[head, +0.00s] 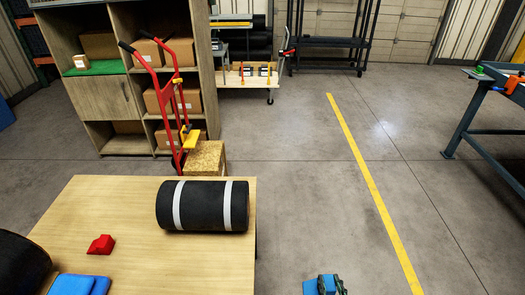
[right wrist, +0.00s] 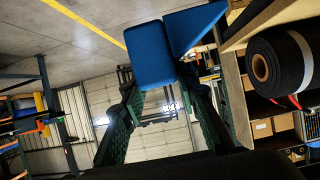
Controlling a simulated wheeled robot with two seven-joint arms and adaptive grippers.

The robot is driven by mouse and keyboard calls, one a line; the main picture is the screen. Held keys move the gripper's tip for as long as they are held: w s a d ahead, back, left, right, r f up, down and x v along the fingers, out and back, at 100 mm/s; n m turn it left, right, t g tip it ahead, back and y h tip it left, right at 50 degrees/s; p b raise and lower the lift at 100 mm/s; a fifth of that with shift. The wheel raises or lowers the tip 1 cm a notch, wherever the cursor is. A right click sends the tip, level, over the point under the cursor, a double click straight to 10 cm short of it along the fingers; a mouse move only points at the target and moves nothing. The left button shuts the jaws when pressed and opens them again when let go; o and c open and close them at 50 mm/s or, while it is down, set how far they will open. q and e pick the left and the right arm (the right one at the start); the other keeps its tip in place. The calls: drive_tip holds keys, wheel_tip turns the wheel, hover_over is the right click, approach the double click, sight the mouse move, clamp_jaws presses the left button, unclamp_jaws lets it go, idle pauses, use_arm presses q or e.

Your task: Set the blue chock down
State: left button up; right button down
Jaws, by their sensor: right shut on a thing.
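The blue chock (head: 311,287) shows at the bottom edge of the head view, off the right side of the table and over the floor. My right gripper (head: 329,284) is shut on it; most of the gripper is cut off there. In the right wrist view the blue chock (right wrist: 155,50) sits between the green fingertips of the right gripper (right wrist: 156,82), with a block part and a wedge-shaped part. The wooden table (head: 130,210) is to its left. A red chock (head: 101,244) lies on the table. My left gripper is not in view.
A black roll with white bands (head: 203,206) lies at the table's far right corner. Another black roll (head: 18,265) and a blue object (head: 80,285) are at the near left. The table's middle is bare. A red hand truck (head: 176,110) and shelves stand behind.

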use_arm(q)
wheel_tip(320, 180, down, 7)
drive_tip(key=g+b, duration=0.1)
drive_tip(key=b, duration=0.8)
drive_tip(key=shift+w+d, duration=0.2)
use_arm(e)
drive_tip(key=w+f+g, duration=0.1)
drive_tip(key=w+f, duration=0.4)
drive_tip(key=f, duration=0.6)
drive_tip(key=shift+a, duration=0.2)
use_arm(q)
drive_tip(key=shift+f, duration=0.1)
use_arm(e)
drive_tip(key=shift+r, duration=0.1)
